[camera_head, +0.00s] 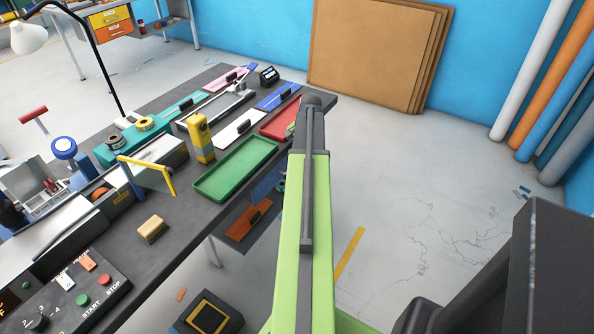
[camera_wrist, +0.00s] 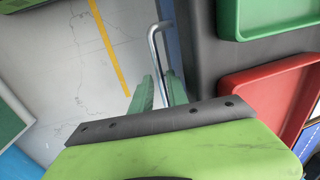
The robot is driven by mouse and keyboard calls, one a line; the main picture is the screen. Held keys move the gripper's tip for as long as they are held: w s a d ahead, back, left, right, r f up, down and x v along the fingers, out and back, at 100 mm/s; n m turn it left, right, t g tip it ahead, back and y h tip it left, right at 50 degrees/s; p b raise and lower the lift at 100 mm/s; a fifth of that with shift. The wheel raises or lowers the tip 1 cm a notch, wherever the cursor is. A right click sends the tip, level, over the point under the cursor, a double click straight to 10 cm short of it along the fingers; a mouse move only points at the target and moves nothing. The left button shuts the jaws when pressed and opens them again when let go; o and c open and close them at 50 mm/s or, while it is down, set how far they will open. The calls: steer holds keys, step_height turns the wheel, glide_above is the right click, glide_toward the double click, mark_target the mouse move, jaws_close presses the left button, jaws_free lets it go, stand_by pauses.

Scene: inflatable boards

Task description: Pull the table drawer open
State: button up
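The dark workbench (camera_head: 165,235) runs diagonally through the left half of the head view. Under its edge a blue drawer front (camera_head: 268,184) shows, partly hidden by my arm. In the wrist view a strip of the blue front (camera_wrist: 169,35) lies beside the bench edge. A chrome bar handle (camera_wrist: 154,50) stands out from it. My gripper (camera_wrist: 160,80) has two green fingers, apart, one on each side of the handle's lower part. I see small gaps between handle and fingers; contact is unclear. In the head view my arm hides most of the gripper.
A green tray (camera_head: 237,168) and a red tray (camera_wrist: 268,95) lie on the bench near its edge. An orange-brown panel (camera_head: 247,220) is below the bench. A black box with a yellow outline (camera_head: 208,316) stands on the floor. The floor (camera_head: 400,220) right of my arm is mostly clear.

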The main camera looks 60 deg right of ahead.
steer(key=shift+w+f, duration=0.15)
steer(key=shift+f, duration=0.35)
jaws_close()
stand_by(1.0)
steer(key=shift+a, duration=0.25)
